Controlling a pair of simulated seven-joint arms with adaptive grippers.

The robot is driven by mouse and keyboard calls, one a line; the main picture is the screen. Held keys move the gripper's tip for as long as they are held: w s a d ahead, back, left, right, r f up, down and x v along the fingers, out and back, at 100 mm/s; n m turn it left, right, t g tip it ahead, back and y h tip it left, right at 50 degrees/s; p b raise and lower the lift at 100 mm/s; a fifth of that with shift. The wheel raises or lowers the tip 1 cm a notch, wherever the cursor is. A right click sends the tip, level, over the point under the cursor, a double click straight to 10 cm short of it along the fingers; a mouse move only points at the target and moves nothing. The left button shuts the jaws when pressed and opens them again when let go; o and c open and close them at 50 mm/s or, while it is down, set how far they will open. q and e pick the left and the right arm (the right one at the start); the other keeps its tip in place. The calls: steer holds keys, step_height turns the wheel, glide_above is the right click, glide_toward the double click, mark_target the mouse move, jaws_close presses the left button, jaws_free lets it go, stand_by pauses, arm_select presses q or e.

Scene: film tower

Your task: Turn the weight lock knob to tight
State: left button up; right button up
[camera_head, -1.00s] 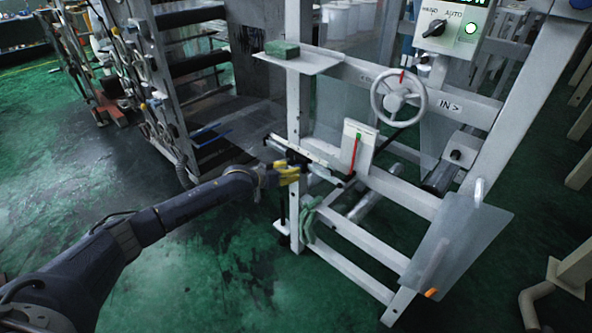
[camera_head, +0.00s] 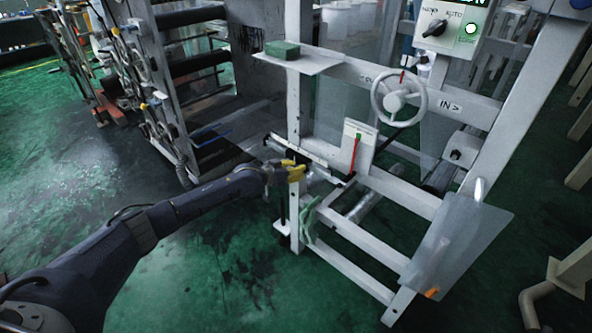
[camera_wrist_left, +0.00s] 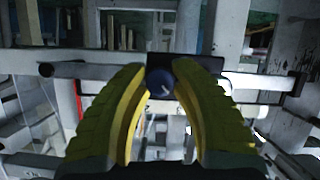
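The weight lock knob (camera_wrist_left: 160,84) is a small dark blue round knob with a pale pointer mark, on a dark block on the rail (camera_wrist_left: 100,71). In the left wrist view it sits between the tips of my left gripper's yellow fingers (camera_wrist_left: 161,72). The fingers are apart, one on each side of the knob; I cannot tell whether they touch it. In the head view my left gripper (camera_head: 293,170) is at the left end of the frame's lower rail, and the knob is hidden there. My right gripper is not in view.
A handwheel (camera_head: 420,105), a control box (camera_head: 455,25) with a lit green button, and a white plate with a red pointer (camera_head: 354,155) are on the grey frame. A green block (camera_head: 282,49) lies on a shelf. Green gloves (camera_head: 308,220) hang below my gripper.

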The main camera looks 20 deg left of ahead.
arm_select(q)
jaws_close()
steer(key=shift+d+f+m+t+y, duration=0.1)
steer(key=shift+m+t+y, duration=0.2)
steer(key=shift+m+y, duration=0.7)
steer(key=m+t+y, duration=0.1)
steer(key=m, duration=0.2)
steer(key=shift+m, duration=0.3)
steer(key=m+t+y, duration=0.1)
steer(key=m+t, duration=0.1)
steer(key=m, duration=0.1)
steer(key=shift+m+t+y, duration=0.6)
steer(key=shift+m+t, duration=0.4)
steer(key=shift+m, duration=1.3)
